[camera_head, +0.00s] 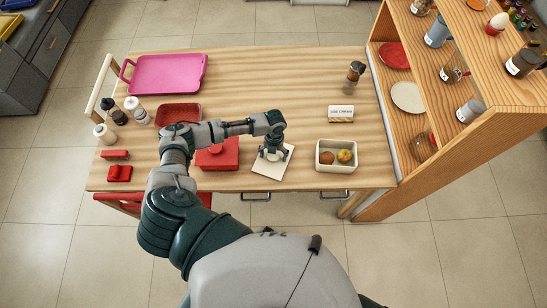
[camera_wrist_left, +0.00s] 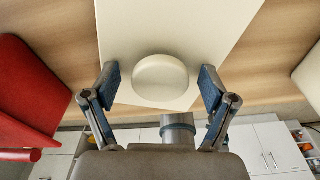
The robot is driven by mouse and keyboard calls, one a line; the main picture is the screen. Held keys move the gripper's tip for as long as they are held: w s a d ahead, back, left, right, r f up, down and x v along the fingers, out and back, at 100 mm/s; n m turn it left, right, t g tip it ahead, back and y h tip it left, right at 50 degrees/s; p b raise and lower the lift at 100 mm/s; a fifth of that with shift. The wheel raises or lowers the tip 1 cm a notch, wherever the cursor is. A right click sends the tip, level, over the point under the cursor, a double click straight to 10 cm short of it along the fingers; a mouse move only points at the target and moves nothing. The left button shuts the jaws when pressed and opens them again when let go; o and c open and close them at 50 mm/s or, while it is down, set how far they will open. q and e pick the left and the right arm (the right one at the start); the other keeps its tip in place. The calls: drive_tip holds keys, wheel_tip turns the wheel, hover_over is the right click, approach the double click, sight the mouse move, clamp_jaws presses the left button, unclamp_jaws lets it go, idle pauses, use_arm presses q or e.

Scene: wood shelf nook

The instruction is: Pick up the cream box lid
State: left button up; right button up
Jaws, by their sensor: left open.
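The cream box lid (camera_head: 268,171) lies flat on the wooden table, a square plate with a round knob; in the left wrist view the lid (camera_wrist_left: 205,28) fills the upper middle. Its knob (camera_wrist_left: 160,80) shows between my fingers. My left gripper (camera_head: 272,155) is over the lid, pointing down, and hides part of it. In the left wrist view the left gripper (camera_wrist_left: 159,88) is open, one finger on each side of the knob with gaps between. The open cream box (camera_head: 322,168) holds two round fruits, to the right of the lid. My right gripper is not in view.
A red box (camera_head: 220,155) stands left of the lid, partly behind my arm. A red tray (camera_head: 178,112), pink tray (camera_head: 167,73), several shakers and a small cream carton (camera_head: 341,113) are on the table. A wooden shelf (camera_head: 450,120) borders the right.

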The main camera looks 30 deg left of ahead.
use_arm(q)
drive_tip(key=c, duration=1.3)
drive_tip(key=shift+r, duration=0.2)
